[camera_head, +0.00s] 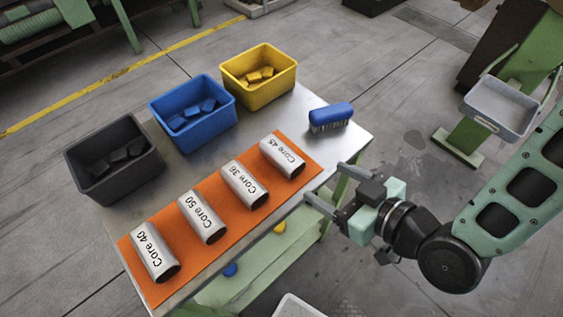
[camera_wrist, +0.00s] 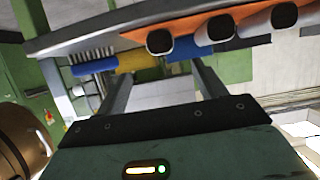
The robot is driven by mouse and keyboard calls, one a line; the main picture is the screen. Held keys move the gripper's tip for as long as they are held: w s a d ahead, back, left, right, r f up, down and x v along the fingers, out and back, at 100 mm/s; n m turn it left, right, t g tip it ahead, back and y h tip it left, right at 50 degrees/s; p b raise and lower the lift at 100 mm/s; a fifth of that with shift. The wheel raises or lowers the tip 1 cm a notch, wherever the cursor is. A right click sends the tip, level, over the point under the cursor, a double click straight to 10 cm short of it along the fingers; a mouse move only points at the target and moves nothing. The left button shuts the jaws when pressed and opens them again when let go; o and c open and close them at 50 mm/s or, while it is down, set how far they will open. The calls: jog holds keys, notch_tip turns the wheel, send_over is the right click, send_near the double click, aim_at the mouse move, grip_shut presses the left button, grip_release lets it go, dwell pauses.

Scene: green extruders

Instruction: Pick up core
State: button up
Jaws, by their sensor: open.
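Several silver tube-like cores lie in a row on an orange mat (camera_head: 219,207) on the table. They are labelled Core 40 (camera_head: 154,252), Core 50 (camera_head: 202,218), a middle-right one that seems to read Core 38 (camera_head: 244,184), and Core 45 (camera_head: 282,156). My gripper (camera_head: 330,184) is open and empty at the right edge of the table, apart from the cores. In the wrist view the fingers of my gripper (camera_wrist: 160,72) are spread, with dark open ends of cores (camera_wrist: 160,41) above.
Black (camera_head: 114,178), blue (camera_head: 192,127) and yellow (camera_head: 259,93) bins with same-coloured pieces stand along the table's back. A blue brush (camera_head: 331,117) lies at the right corner. A grey tray (camera_head: 500,108) is on a green stand at right. The metal tabletop (camera_head: 285,118) is bare between bins and mat.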

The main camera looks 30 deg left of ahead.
aim_at(300, 166)
jog(key=x, duration=1.1)
jog(key=p+x, duration=0.1)
jog(key=x, duration=0.1)
jog(key=shift+s+a+r, duration=0.15)
jog(key=shift+a+r, duration=0.1)
jog(key=shift+r, duration=0.1)
jog(key=shift+w+a+f, duration=0.2)
jog(key=shift+a+f, duration=0.1)
jog(key=shift+a, duration=0.25)
jog(key=c, duration=1.3)
jog(key=shift+c, duration=0.2)
jog(key=shift+r, duration=0.15)
